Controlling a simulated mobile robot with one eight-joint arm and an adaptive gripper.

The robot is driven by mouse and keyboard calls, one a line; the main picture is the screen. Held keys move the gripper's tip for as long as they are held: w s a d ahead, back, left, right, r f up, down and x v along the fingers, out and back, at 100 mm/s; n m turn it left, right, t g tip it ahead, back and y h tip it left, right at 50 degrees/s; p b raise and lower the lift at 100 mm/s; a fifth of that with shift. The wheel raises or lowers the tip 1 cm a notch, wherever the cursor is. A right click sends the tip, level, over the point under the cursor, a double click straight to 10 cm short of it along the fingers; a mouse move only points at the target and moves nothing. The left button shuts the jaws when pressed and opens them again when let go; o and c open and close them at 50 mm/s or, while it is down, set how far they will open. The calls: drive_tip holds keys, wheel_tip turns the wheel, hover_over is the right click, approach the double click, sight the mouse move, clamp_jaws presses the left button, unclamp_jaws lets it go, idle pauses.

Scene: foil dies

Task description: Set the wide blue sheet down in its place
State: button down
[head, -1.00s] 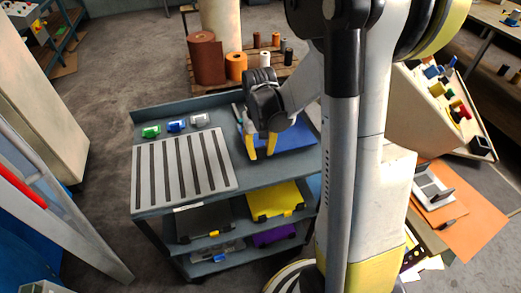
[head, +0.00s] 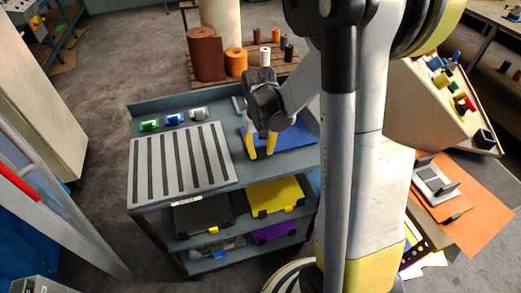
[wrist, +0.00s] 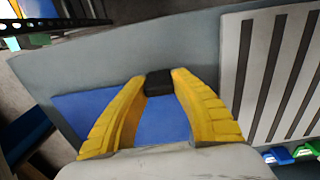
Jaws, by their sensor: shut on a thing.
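The wide blue sheet (head: 296,136) is at the right end of the cart's top (head: 222,204), partly hidden by my gripper and arm. It also shows between and beside my fingers in the wrist view (wrist: 160,122). My gripper (head: 260,155) points down at the sheet's near edge. In the wrist view its yellow fingers (wrist: 160,80) are closed on a small black block, which looks like a grip on the sheet's edge. The sheet looks level and low over the top. I cannot tell whether it rests fully on it.
A pale slotted plate (head: 226,150) lies left of the sheet. Green (head: 149,125), blue (head: 174,119) and grey (head: 198,114) small pieces sit behind it. Rolls (head: 205,55) stand behind the cart.

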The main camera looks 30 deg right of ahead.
drive_tip(key=shift+f, duration=0.3)
drive_tip(key=c, duration=1.1)
unclamp_jaws()
drive_tip(key=shift+o, duration=0.2)
drive_tip(key=shift+r, duration=0.1)
wheel_tip(320, 180, up, 12)
drive_tip(key=shift+s+a+f, duration=0.1)
drive_tip(key=shift+a, duration=0.05)
drive_tip(key=s+a+r+n+t, duration=0.1)
drive_tip(key=s+a+r+t, duration=0.1)
drive_tip(key=s+a, duration=0.3)
drive_tip(key=s+a+r+n+t, duration=0.2)
drive_tip(key=s+a+t, duration=0.2)
drive_tip(key=a, duration=0.4)
drive_tip(key=shift+s+r+t, duration=0.3)
drive_tip(key=shift+s+t, duration=0.1)
drive_tip(key=shift+s, duration=0.45)
